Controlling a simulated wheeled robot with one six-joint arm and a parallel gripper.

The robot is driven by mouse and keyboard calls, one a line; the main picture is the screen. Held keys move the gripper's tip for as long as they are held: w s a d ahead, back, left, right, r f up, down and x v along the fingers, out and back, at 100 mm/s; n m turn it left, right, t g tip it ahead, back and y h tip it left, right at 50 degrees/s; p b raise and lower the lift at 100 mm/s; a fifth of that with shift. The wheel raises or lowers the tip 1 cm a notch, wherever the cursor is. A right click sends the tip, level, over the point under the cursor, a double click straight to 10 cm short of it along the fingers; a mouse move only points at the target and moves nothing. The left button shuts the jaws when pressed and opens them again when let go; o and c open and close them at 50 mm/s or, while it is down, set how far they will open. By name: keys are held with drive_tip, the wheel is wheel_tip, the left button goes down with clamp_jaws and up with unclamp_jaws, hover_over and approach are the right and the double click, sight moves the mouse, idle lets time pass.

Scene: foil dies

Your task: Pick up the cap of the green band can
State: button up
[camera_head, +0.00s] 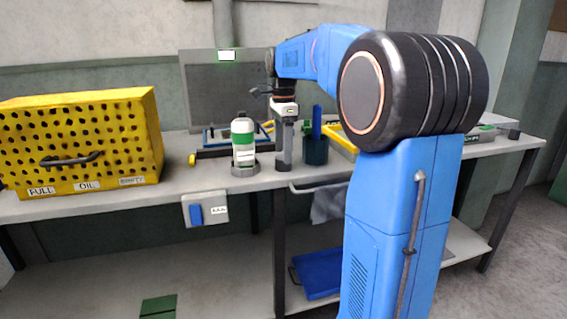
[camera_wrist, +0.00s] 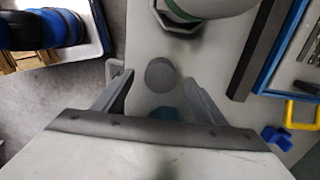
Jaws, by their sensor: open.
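A white can with a green band (camera_head: 243,140) stands upright in a grey ring holder (camera_head: 245,171) on the bench. Its lower part shows at the top of the wrist view (camera_wrist: 197,8). My gripper (camera_head: 284,163) points down just right of the can, its tips low over the bench. In the wrist view my gripper (camera_wrist: 159,78) is open, its fingers apart. A small grey disc (camera_wrist: 160,73) shows between and below the fingertips; it may be the cap, but I cannot tell for sure. In the head view the gripper hides that spot.
A dark teal cup (camera_head: 316,152) with a blue item in it stands right of my gripper. A dark bar (camera_wrist: 256,55) and a blue-edged tray (camera_wrist: 285,50) lie behind. A yellow perforated box (camera_head: 80,140) stands at the left. The bench's front edge is close.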

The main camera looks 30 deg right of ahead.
drive_tip(key=shift+d+f, duration=0.1)
drive_tip(key=shift+f, duration=1.4)
drive_tip(key=c, duration=1.1)
drive_tip(key=shift+r, duration=0.1)
